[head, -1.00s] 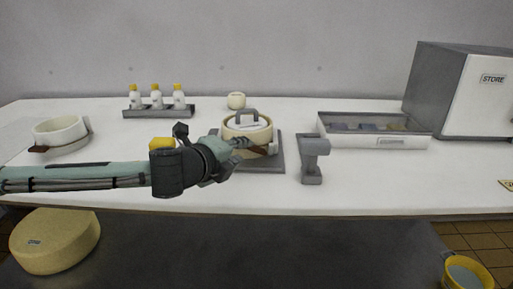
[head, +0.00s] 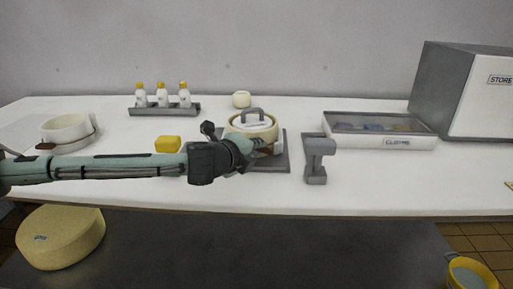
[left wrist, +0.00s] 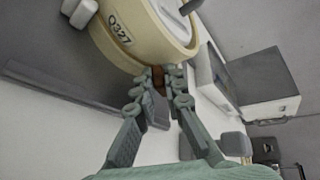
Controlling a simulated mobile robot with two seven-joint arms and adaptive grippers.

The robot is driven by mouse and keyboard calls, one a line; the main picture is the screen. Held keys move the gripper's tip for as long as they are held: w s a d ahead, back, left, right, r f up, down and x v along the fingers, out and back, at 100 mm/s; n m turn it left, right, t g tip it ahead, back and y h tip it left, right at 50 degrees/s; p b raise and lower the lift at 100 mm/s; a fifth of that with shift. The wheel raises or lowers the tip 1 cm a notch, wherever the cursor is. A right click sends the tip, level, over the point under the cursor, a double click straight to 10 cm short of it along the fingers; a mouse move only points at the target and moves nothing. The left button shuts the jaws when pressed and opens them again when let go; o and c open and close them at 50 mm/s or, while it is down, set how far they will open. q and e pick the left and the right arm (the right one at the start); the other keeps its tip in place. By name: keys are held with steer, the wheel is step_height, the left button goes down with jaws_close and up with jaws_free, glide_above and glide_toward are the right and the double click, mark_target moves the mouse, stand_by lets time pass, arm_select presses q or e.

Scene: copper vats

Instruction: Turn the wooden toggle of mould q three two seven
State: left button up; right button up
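The mould (head: 250,134) is a round cream tub with a grey-handled lid, standing on a grey plate (head: 282,165) in the middle of the table. The left wrist view shows its Q327 label (left wrist: 119,28) on the side wall. Its brown wooden toggle (left wrist: 159,77) sits low on the wall, between the fingertips of my left gripper (left wrist: 163,78). The fingers look closed against both sides of the toggle. In the head view my left gripper (head: 252,145) reaches the mould's front side and hides most of the toggle. My right gripper is in neither view.
A grey stand (head: 316,160) is close right of the mould. A yellow block (head: 168,144) lies behind my left arm. Another cream mould (head: 66,128) is at left, a bottle rack (head: 165,111) behind, a shallow case (head: 380,142) and store box (head: 470,95) at right.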

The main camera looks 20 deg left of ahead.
arm_select(q)
jaws_close()
steer(key=shift+w+d+r+m+g+y, duration=0.1)
steer(key=shift+d+r+m+g+y, duration=0.1)
steer(key=shift+m+g+y, duration=0.35)
steer(key=shift+w+d+r+m+g+y, duration=0.1)
steer(key=shift+d+m+g+y, duration=0.05)
steer(key=shift+m+g+y, duration=0.45)
steer(key=shift+w+d+r+m+g+y, duration=0.1)
steer(key=shift+m+g+y, duration=0.35)
steer(key=shift+g+y, duration=0.15)
steer(key=m+g+y, duration=0.2)
steer(key=y, duration=0.1)
steer(key=shift+w+d+r+g, duration=0.1)
steer(key=shift+w+d+g, duration=0.1)
steer(key=shift+g, duration=0.15)
